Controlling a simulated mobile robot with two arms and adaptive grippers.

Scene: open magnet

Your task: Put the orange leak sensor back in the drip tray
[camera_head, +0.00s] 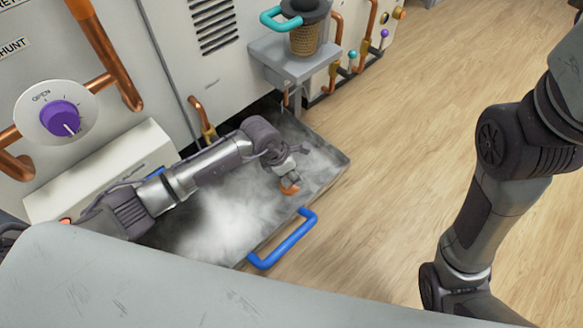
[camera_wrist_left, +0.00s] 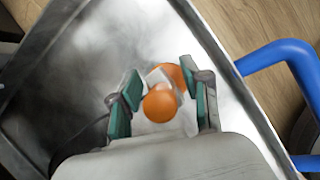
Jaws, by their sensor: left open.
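The orange leak sensor (camera_head: 290,188) is at the drip tray, just below my left gripper's fingers. In the left wrist view the sensor (camera_wrist_left: 160,104) shows as two rounded orange parts with a pale piece between them. My left gripper (camera_head: 284,174) is open over the tray. In the wrist view its green-padded fingers (camera_wrist_left: 163,97) stand on either side of the sensor, with gaps visible. The grey drip tray (camera_head: 328,151) has a blue handle (camera_head: 284,243) at its front. Whether the sensor touches the tray floor is hard to tell. My right gripper is out of view.
White mist covers part of the tray floor. White cabinets with copper pipes and a purple knob (camera_head: 63,118) stand behind and left. A small grey shelf (camera_head: 297,62) holds a canister with a teal handle (camera_head: 281,20). The wooden floor (camera_head: 410,130) is clear.

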